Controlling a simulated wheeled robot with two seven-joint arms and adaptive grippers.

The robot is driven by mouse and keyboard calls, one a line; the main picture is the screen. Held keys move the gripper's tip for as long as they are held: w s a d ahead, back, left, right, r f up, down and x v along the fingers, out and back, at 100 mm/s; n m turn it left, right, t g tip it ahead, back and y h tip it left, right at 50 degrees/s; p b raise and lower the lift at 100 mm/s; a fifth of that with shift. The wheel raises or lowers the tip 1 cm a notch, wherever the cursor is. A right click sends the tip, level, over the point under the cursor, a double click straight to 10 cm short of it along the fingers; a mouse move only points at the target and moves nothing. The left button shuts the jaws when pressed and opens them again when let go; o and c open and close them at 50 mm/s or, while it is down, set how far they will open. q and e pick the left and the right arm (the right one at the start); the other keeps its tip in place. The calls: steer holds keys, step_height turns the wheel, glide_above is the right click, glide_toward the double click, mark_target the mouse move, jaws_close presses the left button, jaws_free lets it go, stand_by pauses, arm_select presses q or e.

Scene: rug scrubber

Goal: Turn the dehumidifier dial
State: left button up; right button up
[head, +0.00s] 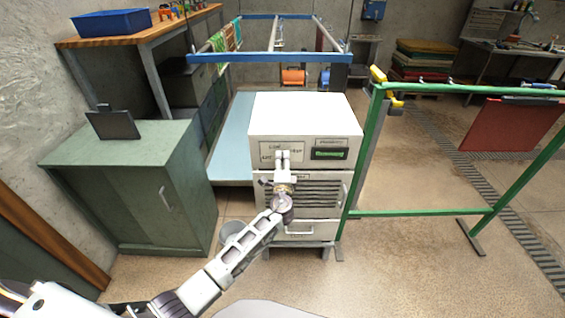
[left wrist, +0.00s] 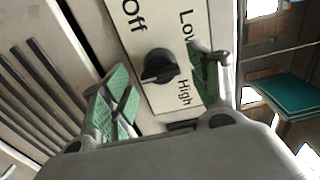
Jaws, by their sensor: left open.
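The dehumidifier (head: 305,112) is a white boxy unit with a label panel and a green-lit display (head: 328,154) on its front. Its black round dial (left wrist: 160,68) shows in the left wrist view on a cream plate marked Off, Low and High; I cannot tell its exact setting. In the head view the dial is hidden behind my gripper. My left gripper (left wrist: 166,64) is open, its green-padded fingers on either side of the dial in the picture. I cannot tell whether they touch it. It also shows in front of the panel in the head view (head: 283,156). My right gripper is out of view.
A green cabinet (head: 120,180) with a dark tablet stands left. A green metal frame (head: 420,212) stands close on the right of the unit. A blue-barred rack (head: 270,57) is behind. Floor at right front is clear.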

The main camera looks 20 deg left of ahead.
arm_select(q)
steer(key=v, duration=1)
steer(key=shift+s, duration=0.25)
steer(key=shift+d, duration=0.1)
stand_by(0.5)
steer(key=s+d+f+n+g+h, duration=0.1)
steer(key=d+f+g+h, duration=0.15)
steer(key=f, duration=0.75)
steer(key=d+f+n+g+h, duration=0.1)
steer(key=f+g+h, duration=0.15)
steer(key=f, duration=0.65)
steer(key=s+a+f+n+g, duration=0.25)
steer(key=s+f, duration=0.35)
steer(key=f, duration=0.5)
steer(key=s+a+f+n+g, duration=0.15)
steer(key=s+a+f, duration=0.3)
steer(key=f, duration=0.75)
steer(key=s+a+f+n+g, duration=0.25)
steer(key=s+f, duration=0.45)
steer(key=s, duration=0.4)
steer(key=s+a+f+n+g, duration=0.2)
steer(key=s+a+f+n, duration=0.15)
steer(key=s+f, duration=0.6)
steer(key=s+a+f+g, duration=0.2)
steer(key=s, duration=1.9)
steer(key=shift+s+f+g, duration=0.15)
steer(key=shift+s+g, duration=0.2)
